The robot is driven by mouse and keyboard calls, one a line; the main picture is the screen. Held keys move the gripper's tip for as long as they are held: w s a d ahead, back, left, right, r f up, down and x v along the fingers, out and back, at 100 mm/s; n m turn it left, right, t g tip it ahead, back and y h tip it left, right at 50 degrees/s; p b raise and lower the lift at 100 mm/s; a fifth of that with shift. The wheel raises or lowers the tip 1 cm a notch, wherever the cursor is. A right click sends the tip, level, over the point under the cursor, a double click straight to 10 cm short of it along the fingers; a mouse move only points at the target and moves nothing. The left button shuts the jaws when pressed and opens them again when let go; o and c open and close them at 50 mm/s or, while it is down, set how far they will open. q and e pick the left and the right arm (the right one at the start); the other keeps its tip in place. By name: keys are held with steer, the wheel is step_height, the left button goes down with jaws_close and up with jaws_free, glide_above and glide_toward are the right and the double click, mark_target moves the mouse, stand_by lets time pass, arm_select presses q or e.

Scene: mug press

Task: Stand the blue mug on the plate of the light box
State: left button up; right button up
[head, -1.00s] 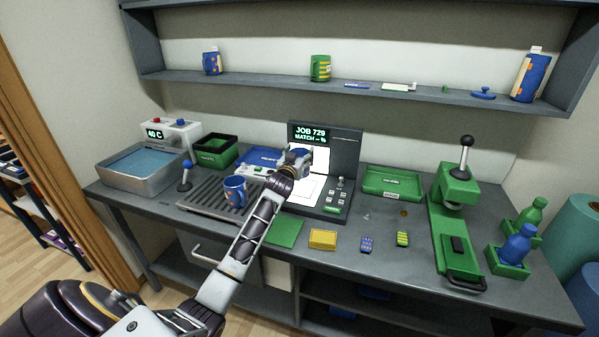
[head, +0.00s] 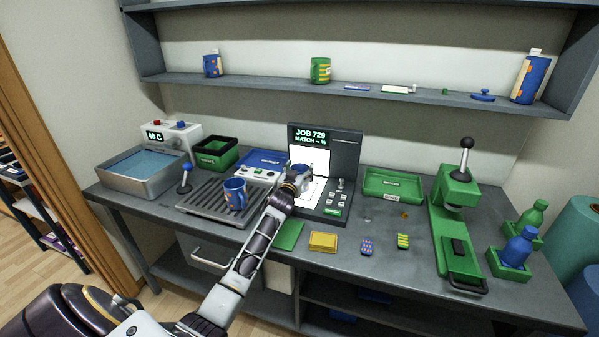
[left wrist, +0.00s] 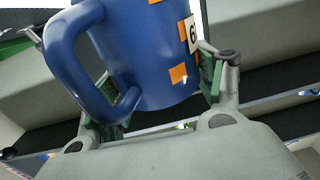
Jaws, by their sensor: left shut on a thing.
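My left gripper (head: 293,187) is shut on a blue mug (head: 301,172), which it holds at the light box (head: 343,148). In the left wrist view the blue mug (left wrist: 145,50) has orange squares and a label with a 6; its handle points left. The fingers (left wrist: 165,100) grip it from both sides. The white lit plate (head: 313,192) shows beside and below the mug. I cannot tell whether the mug's base touches the plate. The gripper and wrist hide part of the plate. My right gripper is not in view.
Another blue mug (head: 235,193) stands on the slatted grate (head: 193,201), left of my forearm. The box's screen reads JOB 729. A green tray (head: 392,184) lies right of it. A green press (head: 455,220) stands further right. Green and yellow pads lie in front.

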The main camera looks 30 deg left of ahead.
arm_select(q)
steer(key=shift+f, duration=0.25)
steer(key=o, duration=1.4)
steer(key=shift+c, duration=0.2)
steer(key=shift+o, duration=1.4)
steer(key=shift+r, duration=0.1)
steer(key=shift+s, duration=0.1)
